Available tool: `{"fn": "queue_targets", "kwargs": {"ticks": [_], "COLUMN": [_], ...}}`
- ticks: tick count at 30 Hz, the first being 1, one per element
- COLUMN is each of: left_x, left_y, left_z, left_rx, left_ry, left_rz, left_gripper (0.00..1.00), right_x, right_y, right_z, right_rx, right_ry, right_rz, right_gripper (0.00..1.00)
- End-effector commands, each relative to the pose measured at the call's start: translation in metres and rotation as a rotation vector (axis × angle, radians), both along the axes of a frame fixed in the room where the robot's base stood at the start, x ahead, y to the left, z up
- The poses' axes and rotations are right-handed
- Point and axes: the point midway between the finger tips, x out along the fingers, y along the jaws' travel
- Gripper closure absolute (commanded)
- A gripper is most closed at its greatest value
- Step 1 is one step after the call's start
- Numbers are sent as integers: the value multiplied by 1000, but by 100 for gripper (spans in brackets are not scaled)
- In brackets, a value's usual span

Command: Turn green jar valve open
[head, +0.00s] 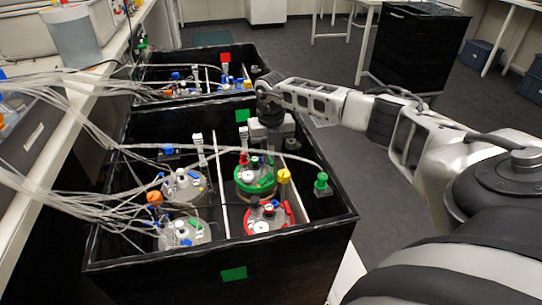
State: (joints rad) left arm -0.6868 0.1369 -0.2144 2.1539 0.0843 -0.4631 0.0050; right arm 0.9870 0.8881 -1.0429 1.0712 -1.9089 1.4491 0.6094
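The green-lidded jar (255,184) stands in the near black bin (150,262), at the back right of its jars. Small fittings stick up from its lid, with a red piece (244,158) on the left side. Which fitting is the valve is too small to tell. My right gripper (269,152) reaches in from the right and points down just above the back right of the green lid. Its fingertips are small and partly lost against the lid fittings, so I cannot tell whether they touch anything. My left gripper is out of view.
A red-lidded jar (265,224) stands in front of the green one. White-lidded jars (184,184) stand left of a white divider. A green-capped fitting (321,182) rises at the bin's right. Clear tubes (70,185) cross from the left. A second black bin (190,55) stands behind.

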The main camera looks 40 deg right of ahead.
Motion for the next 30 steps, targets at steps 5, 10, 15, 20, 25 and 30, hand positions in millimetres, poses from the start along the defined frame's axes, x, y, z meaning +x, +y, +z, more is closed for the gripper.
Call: {"fn": "queue_targets", "kwargs": {"ticks": [5, 10, 15, 20, 25, 30], "left_x": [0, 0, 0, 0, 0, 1], "left_y": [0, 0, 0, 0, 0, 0], "left_z": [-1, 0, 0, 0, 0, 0], "left_rx": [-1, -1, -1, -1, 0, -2], "left_ry": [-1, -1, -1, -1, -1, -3], "left_rz": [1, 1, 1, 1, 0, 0], "left_gripper": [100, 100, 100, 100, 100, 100], "right_x": [0, 0, 0, 0, 0, 0], "right_y": [0, 0, 0, 0, 0, 0], "right_z": [-12, -14, -13, -13, -13, -13], "right_rx": [-1, 0, 0, 0, 0, 0], "right_ry": [0, -1, -1, -1, -1, -1], "right_rz": [0, 0, 0, 0, 14, 68], "right_gripper": [79, 79, 93, 100, 100, 100]}}
